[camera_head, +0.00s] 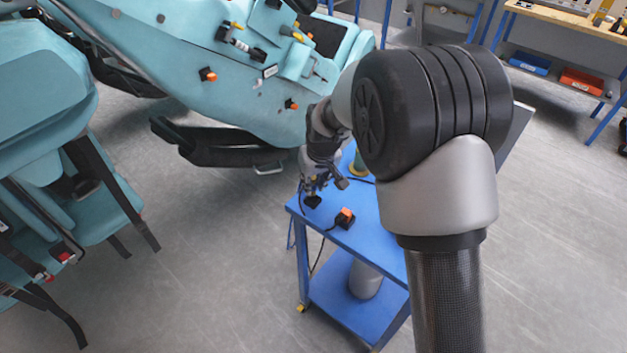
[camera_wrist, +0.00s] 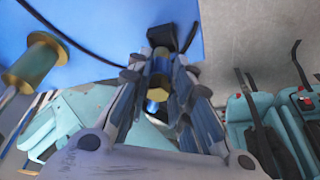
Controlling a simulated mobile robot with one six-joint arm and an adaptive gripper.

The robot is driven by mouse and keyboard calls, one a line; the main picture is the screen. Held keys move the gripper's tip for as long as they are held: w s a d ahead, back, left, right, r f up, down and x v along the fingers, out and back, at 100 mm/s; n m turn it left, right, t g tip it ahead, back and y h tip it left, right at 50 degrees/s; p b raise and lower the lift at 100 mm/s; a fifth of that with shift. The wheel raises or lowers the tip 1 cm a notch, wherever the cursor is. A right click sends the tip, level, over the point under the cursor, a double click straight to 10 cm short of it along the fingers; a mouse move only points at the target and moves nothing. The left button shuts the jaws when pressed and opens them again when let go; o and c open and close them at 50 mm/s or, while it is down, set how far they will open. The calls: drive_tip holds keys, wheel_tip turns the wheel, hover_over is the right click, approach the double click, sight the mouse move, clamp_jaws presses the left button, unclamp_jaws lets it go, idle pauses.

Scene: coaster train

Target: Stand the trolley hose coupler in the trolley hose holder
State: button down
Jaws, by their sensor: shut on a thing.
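My gripper (camera_head: 316,186) is low over the near left corner of the blue trolley. It also shows in the wrist view (camera_wrist: 160,76), shut on a short coupler (camera_wrist: 159,82) with a brass-coloured ring. The coupler lies between the fingers, and its lower part is hidden. A small black block (camera_head: 312,202), which looks like the holder, sits on the trolley top just below the fingertips. In the wrist view the black block (camera_wrist: 177,37) appears just beyond the coupler. I cannot tell whether the two touch.
The blue trolley top (camera_head: 372,235) also carries a black box with an orange top (camera_head: 345,217). A brass-ended cylindrical fitting (camera_wrist: 36,64) and a dark hose (camera_wrist: 62,32) are left in the wrist view. Teal coaster cars (camera_head: 240,90) stand close by on the left.

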drive_tip(key=shift+f+b, duration=1.1)
drive_tip(key=shift+f, duration=0.55)
idle(0.4)
drive_tip(key=c, duration=1.4)
unclamp_jaws()
drive_tip(key=shift+o, duration=0.2)
drive_tip(key=shift+r, duration=0.1)
drive_tip(key=v, duration=1.2)
